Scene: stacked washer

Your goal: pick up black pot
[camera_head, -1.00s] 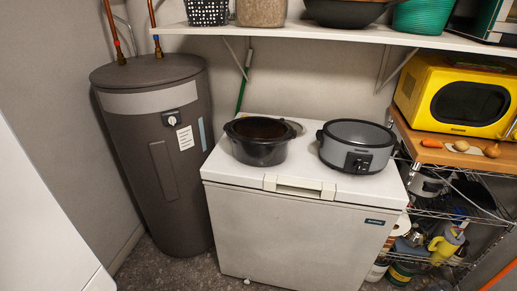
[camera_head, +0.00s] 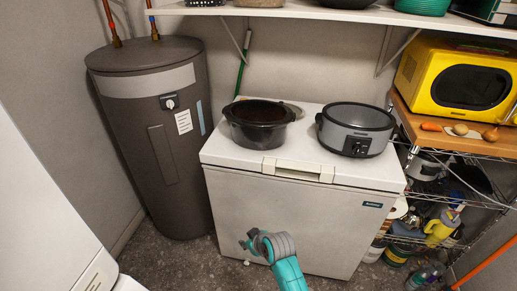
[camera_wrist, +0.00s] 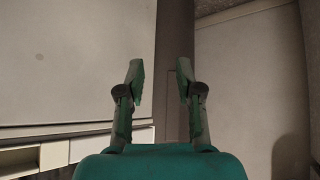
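The black pot (camera_head: 259,125) is a glossy round pot standing upright on the left part of the white chest freezer's lid (camera_head: 222,152). My arm shows in the head view, low in front of the freezer and below the pot. In the wrist view, my gripper (camera_wrist: 159,72) has its two fingers apart with nothing between them, so it is open and empty. The pot is not in the wrist view. My gripper is well away from the pot.
A grey slow cooker (camera_head: 356,130) stands right of the pot on the freezer. A shelf (camera_head: 330,13) runs above. A dark water heater (camera_head: 160,140) stands at left. A yellow microwave (camera_head: 458,85) sits on a wire rack at right.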

